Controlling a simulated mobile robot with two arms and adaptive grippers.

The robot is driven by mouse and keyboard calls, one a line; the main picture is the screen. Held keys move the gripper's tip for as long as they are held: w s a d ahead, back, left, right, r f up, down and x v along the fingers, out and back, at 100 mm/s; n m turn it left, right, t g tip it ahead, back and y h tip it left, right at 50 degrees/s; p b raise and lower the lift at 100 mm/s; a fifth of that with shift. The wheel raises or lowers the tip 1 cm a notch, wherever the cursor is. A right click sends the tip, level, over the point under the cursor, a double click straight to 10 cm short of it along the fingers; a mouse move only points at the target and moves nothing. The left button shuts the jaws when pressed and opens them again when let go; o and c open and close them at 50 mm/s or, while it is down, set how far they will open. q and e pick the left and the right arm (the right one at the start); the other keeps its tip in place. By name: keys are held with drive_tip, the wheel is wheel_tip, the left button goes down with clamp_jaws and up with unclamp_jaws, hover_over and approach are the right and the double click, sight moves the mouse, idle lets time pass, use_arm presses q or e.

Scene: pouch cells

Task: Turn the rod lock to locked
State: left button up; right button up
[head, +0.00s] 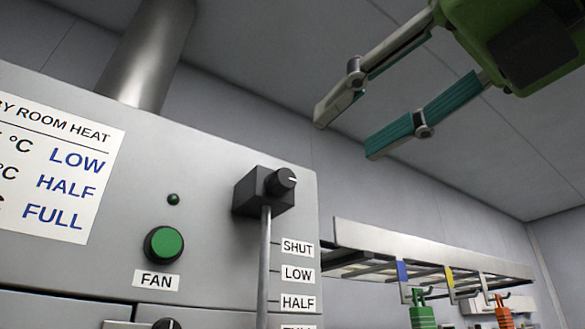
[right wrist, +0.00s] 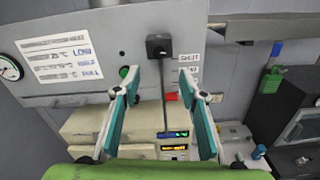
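The rod lock is a black block (head: 264,192) with a round black knob (head: 281,182) at the top of a grey vertical rod (head: 265,260). My left gripper is in neither view.
SHUT, LOW and HALF labels (head: 298,274) run beside the rod. A green FAN button (head: 164,245) and a heat chart (head: 50,165) are to the left. A metal rack (head: 430,250) with green (head: 421,312) and orange (head: 503,315) hanging items juts out at right.

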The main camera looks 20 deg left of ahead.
sight(288, 177)
drive_tip(key=p+x, duration=0.4)
drive_tip(key=x, duration=0.7)
drive_tip(key=shift+w+a, duration=0.15)
drive_tip(key=shift+a, duration=0.05)
drive_tip(key=shift+w+a+p, duration=0.3)
drive_tip(key=shift+a, duration=0.05)
clamp_jaws()
